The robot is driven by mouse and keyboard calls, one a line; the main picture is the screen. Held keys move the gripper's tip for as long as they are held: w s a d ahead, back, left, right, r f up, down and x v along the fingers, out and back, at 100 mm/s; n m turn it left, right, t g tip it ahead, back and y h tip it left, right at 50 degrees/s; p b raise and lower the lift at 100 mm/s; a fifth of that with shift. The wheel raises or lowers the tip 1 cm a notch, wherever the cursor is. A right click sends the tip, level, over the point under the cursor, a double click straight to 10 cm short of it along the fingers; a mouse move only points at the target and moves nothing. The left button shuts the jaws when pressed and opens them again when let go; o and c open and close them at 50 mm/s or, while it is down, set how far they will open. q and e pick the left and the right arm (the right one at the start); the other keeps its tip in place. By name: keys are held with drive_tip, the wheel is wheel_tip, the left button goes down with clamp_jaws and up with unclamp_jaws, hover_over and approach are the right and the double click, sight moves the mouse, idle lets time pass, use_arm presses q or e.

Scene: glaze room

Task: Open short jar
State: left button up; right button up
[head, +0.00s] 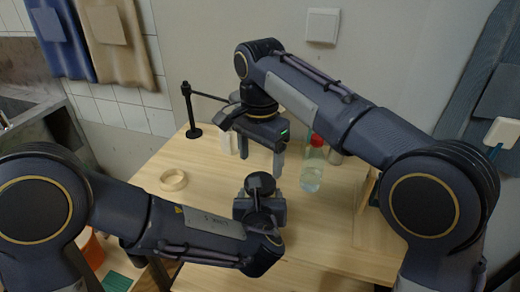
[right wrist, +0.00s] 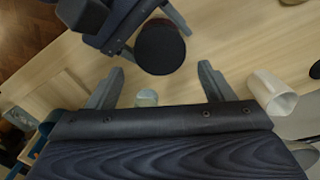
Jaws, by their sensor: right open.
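The short jar, with a dark round top, shows in the head view (head: 260,183) low in the middle and in the right wrist view (right wrist: 160,46) at the top centre. My left gripper (head: 260,197) has its fingers on either side of it and appears shut on it; its body and fingers also show in the right wrist view (right wrist: 148,30). Whether the jar touches the table is hidden. My right gripper (head: 261,160) is open and empty, fingers down, behind the jar and apart from it. Its fingers also show in the right wrist view (right wrist: 160,84).
On the wooden table (head: 210,172), a pale ring (head: 173,180) lies left and a black stand (head: 193,118) is at the back. A clear red-capped bottle (head: 312,168) stands close right of my right gripper. A white cup (right wrist: 272,93) and a partly hidden pale-green object (right wrist: 147,97) are near its fingers.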

wheel_tip(320, 180, down, 6)
idle(0.4)
drive_tip(key=c, duration=0.8)
drive_tip(key=n, duration=0.8)
drive_tip(key=shift+n, duration=0.3)
drive_tip(key=n, duration=0.4)
drive_tip(key=shift+n, duration=0.3)
drive_tip(key=n, duration=0.3)
drive_tip(key=shift+n, duration=0.4)
